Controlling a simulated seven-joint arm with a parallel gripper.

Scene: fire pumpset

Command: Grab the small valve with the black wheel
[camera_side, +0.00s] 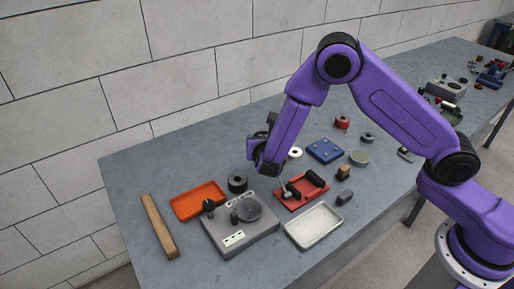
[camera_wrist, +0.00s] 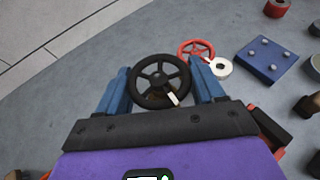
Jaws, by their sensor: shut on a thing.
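The small valve's black wheel (camera_wrist: 161,81) is in the middle of the wrist view, between the two blue fingers of my gripper (camera_wrist: 163,90). The fingers are shut on the valve, one on each side of the wheel. The wheel faces the camera, with a pale bar at its lower right. The valve's body under the wheel is mostly hidden. In the side view my gripper (camera_side: 257,150) is over the back middle of the table, and the valve cannot be made out clearly there. I cannot tell whether it touches the table.
A red wheel (camera_wrist: 196,48) and a white ring (camera_wrist: 221,68) lie close to the right finger. A blue plate (camera_side: 325,151) is further right. A red tray (camera_side: 318,201), white tray (camera_side: 314,226), orange tray (camera_side: 198,201) and grey device (camera_side: 258,236) stand in front.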

